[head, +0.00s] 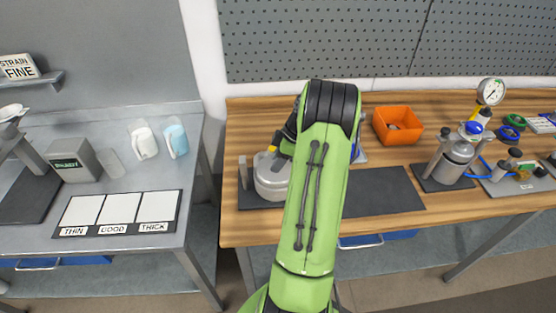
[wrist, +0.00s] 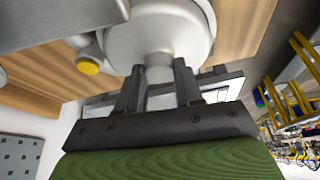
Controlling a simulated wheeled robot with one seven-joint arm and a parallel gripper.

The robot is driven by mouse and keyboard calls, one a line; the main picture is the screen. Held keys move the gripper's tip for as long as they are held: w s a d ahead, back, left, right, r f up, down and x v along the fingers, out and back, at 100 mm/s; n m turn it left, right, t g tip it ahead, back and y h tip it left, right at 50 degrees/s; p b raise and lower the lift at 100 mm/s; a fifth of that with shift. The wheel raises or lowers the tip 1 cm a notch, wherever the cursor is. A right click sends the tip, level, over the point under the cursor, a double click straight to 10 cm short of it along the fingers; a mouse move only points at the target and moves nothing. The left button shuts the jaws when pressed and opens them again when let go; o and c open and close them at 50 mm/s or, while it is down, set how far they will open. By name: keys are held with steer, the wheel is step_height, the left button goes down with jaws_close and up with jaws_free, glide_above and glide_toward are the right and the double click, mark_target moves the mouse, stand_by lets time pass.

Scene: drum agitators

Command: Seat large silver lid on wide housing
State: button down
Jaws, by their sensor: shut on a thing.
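The wide housing (head: 270,182) is a pale silver drum on a dark mat at the left of the wooden bench, partly behind my green arm. A yellow-capped side fitting shows in the wrist view (wrist: 88,66). My gripper (wrist: 158,72) is shut on the stem of the large silver lid (wrist: 165,35), whose broad round face fills the top of the wrist view. In the head view my arm hides the fingers and most of the lid. I cannot tell whether the lid touches the housing rim.
A dark mat (head: 385,192) lies bare right of my arm. An orange bin (head: 398,125) stands behind it. A silver vessel with a blue top (head: 452,160) and a gauge (head: 490,92) stand at the right. A grey table (head: 125,255) with a three-panel card stands left, across a gap.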

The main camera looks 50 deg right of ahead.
steer(key=c, duration=0.7)
jaws_free()
steer(key=shift+o, duration=0.2)
steer(key=p+v, duration=0.3)
steer(key=v, duration=1.3)
steer(key=shift+w, duration=0.15)
